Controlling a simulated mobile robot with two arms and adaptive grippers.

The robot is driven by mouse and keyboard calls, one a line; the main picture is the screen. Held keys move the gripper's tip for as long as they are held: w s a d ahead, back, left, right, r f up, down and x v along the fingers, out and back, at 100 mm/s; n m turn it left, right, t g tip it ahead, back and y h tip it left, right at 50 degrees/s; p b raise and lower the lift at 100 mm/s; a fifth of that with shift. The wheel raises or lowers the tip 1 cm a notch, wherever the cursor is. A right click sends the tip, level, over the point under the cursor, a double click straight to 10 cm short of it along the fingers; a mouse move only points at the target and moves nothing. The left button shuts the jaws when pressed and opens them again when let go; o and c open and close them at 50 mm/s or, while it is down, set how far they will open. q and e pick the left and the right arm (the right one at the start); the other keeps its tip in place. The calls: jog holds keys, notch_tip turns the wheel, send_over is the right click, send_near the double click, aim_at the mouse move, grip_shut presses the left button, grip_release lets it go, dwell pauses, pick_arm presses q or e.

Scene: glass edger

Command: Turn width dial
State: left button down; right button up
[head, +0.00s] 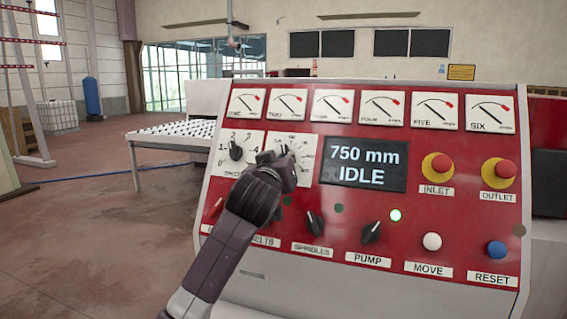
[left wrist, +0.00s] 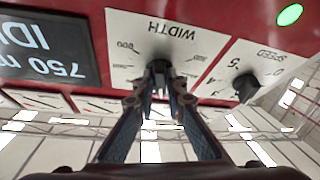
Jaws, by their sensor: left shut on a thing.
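The width dial (left wrist: 160,52) is a dark knob on a white scale plate (left wrist: 125,30) marked WIDTH, seen upside down in the left wrist view. My left gripper (left wrist: 159,85) has its two fingers closed around the knob. In the head view the left gripper (head: 284,168) covers the dial and part of its plate (head: 303,142). The dial's pointer is hidden, so I cannot tell its angle. The display (head: 363,165) beside it reads 750 mm and IDLE. My right gripper is in neither view.
The speed dial (head: 236,151) sits just left of the width plate. Below are black switches for spindles (head: 315,222) and pump (head: 371,232). A lit green lamp (head: 396,215), the inlet button (head: 441,164) and outlet button (head: 505,169) are to the right.

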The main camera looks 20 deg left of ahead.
pick_arm(q)
jog(key=shift+n+y, duration=0.3)
jog(key=shift+n, duration=0.2)
jog(key=c, duration=2)
grip_release()
jog(key=shift+o, duration=0.2)
jog(key=shift+s+d, duration=0.1)
jog(key=s+d, duration=0.1)
jog(key=s, duration=1)
jog(key=shift+s+d+r, duration=0.15)
jog(key=shift+s+d, duration=0.1)
jog(key=shift+s, duration=0.05)
